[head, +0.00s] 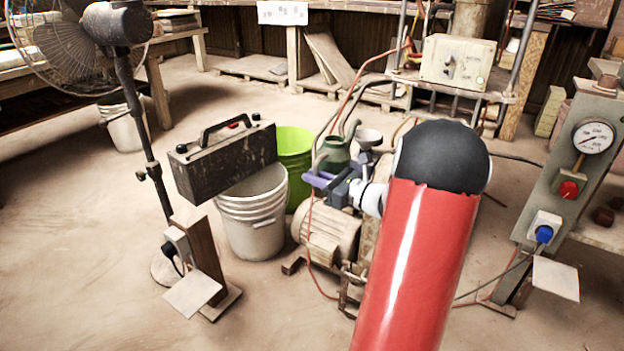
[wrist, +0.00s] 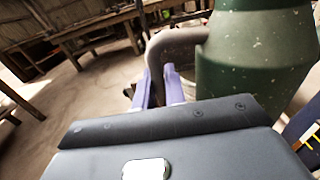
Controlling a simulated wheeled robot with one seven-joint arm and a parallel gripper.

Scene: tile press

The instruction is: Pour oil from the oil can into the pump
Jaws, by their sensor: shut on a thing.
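The dark green oil can (head: 336,152) is in the middle of the head view and looks roughly upright. It fills the upper right of the wrist view (wrist: 255,62), with its curved grey-brown handle (wrist: 172,42) on the left. My gripper (head: 320,180), with purple fingers, is shut on the handle; the fingers also show in the wrist view (wrist: 166,84). A small grey funnel (head: 368,137) stands just right of the can, seemingly on the pump. A beige motor (head: 328,236) lies below. My arm hides much of the pump. No oil stream shows.
A white bucket (head: 252,220) and a green bucket (head: 294,142) stand left of the motor, with a dark metal box (head: 225,160) over the white one. A control post with a gauge (head: 593,136) is at right. Hoses and cables run around the pump. The left floor is mostly clear.

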